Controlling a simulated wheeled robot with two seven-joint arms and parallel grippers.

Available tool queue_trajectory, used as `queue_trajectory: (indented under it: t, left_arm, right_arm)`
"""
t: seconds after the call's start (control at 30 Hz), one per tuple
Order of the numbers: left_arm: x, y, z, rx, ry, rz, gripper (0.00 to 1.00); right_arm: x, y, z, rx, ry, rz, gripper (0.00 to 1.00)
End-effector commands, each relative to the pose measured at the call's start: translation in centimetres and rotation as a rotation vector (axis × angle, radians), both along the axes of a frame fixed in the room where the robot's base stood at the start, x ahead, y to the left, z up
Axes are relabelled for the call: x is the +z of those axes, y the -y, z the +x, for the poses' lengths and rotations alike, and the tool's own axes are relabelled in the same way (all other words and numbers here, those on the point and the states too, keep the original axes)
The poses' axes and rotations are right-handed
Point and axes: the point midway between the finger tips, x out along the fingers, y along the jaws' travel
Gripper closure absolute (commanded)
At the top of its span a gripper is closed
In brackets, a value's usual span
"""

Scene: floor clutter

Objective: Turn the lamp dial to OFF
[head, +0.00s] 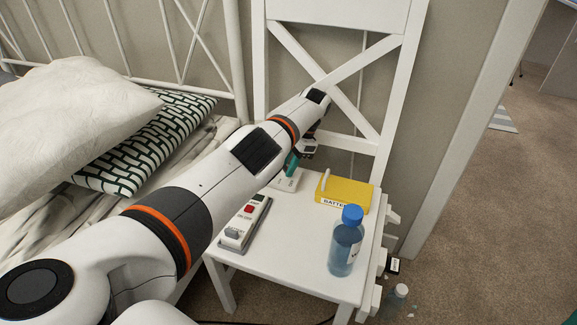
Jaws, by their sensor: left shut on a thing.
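A teal part (291,163), which looks like the lamp dial, shows on a small white unit (284,183) at the back left of the white chair seat. My left arm reaches over the seat from the lower left. My left gripper (303,155) is at the teal part and appears shut on it. The arm hides part of the unit, and I cannot read the dial's setting. My right gripper is not in view.
The white chair (292,272) also holds a grey-and-white device with a red button (245,222), a yellow battery box (344,191) and a blue-capped bottle (346,243). A clear bottle (393,302) is on the floor at right. A bed with pillows (75,115) is at left.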

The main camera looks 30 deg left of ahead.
Motion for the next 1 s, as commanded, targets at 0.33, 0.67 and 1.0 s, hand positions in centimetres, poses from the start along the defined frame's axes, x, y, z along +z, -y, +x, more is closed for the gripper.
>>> queue_trajectory:
  t: [0.33,0.67,1.0]
  left_arm:
    - [-0.01,0.02,-0.06,0.008,-0.002,-0.001,0.9]
    - [0.0,-0.01,-0.03,0.008,-0.001,-0.001,0.45]
    - [0.23,-0.01,-0.02,0.007,0.0,0.0,0.45]
  right_arm:
    - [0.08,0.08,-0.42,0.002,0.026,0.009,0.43]
    - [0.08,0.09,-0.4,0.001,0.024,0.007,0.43]
    - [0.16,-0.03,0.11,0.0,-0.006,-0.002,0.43]
